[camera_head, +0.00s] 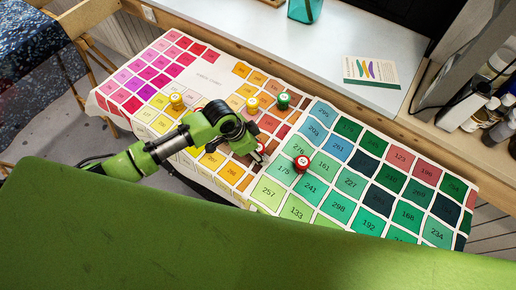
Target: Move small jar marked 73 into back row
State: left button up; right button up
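Several small jars with round pale-labelled tops stand on the colour chart cloth (212,78). A yellow jar (177,101) is at left, another yellow jar (252,104) and a green jar (283,101) stand close together farther back, and a red jar (301,163) stands on the green squares. The marks on the tops are too small to read, so I cannot tell which is 73. My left gripper (258,155) reaches in low over the chart's middle, left of the red jar. A small red and white thing (261,148) shows at its fingers; whether it is gripped is unclear. My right gripper is out of view.
The chart lies on a long table with a wooden edge. Behind it is a pale worktop (330,40) with a teal glass (304,10) and a printed card (371,71). Bottles (478,107) crowd the right. A large green surface (200,235) fills the foreground.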

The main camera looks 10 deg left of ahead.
pick_arm(q)
jog(key=shift+r, duration=0.1)
jog(key=shift+r, duration=0.2)
jog(key=v, duration=1.1)
jog(key=shift+s+a+r+b, duration=0.2)
jog(key=shift+r+b, duration=0.15)
